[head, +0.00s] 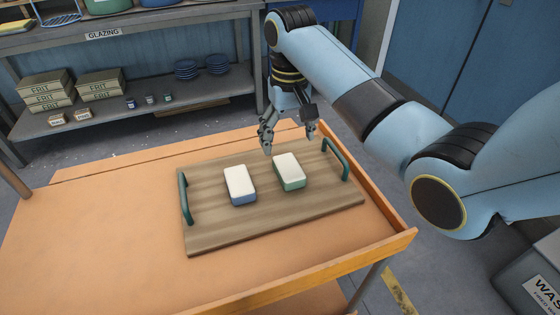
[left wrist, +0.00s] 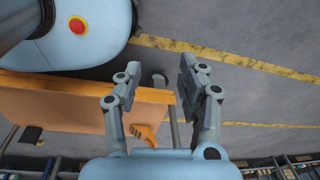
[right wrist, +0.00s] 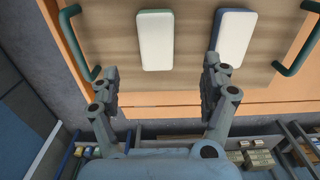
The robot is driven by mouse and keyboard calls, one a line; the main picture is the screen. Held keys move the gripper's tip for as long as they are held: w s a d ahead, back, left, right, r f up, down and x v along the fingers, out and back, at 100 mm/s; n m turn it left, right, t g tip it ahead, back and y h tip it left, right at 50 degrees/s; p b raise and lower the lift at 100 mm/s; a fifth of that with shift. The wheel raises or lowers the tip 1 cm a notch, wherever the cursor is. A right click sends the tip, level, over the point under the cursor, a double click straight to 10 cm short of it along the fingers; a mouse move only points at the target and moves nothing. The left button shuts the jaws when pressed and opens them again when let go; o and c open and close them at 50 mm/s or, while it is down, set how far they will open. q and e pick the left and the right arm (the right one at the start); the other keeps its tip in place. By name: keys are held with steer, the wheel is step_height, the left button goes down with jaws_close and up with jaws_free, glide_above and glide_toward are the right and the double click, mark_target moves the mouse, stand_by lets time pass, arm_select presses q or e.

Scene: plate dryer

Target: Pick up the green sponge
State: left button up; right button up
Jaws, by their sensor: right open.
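The green sponge (head: 289,173), white on top with a green lower layer, lies flat on the wooden tray (head: 215,236), right of the blue sponge (head: 240,186). My right gripper (head: 290,143) is open and empty, above and just behind the green sponge. In the right wrist view the green sponge (right wrist: 155,40) appears ahead of the spread fingertips (right wrist: 161,72), with the blue sponge (right wrist: 233,38) to its right. My left gripper (left wrist: 160,68) is open and empty, seen only in the left wrist view, away from the sponges.
The tray has green handles, left (head: 185,198) and right (head: 336,159), on an orange cart (head: 110,220) with a raised rim. Behind stands a shelf (head: 120,118) with boxes (head: 100,84) and blue plates (head: 217,64). The cart top left of the tray is clear.

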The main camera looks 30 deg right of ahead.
mark_target(290, 167)
steer(key=f, duration=0.4)
steer(key=shift+s+b, duration=0.25)
steer(key=shift+b, duration=0.05)
steer(key=shift+w+f, duration=0.1)
steer(key=shift+f, duration=0.55)
steer(key=f, duration=0.3)
steer(key=f+b, duration=0.1)
steer(key=shift+d+f, duration=0.25)
steer(key=shift+f, duration=0.15)
arm_select(q)
steer(key=shift+s+a+f, duration=0.1)
steer(key=shift+s+f, duration=0.55)
steer(key=shift+f, duration=0.15)
arm_select(e)
steer(key=c, duration=1.1)
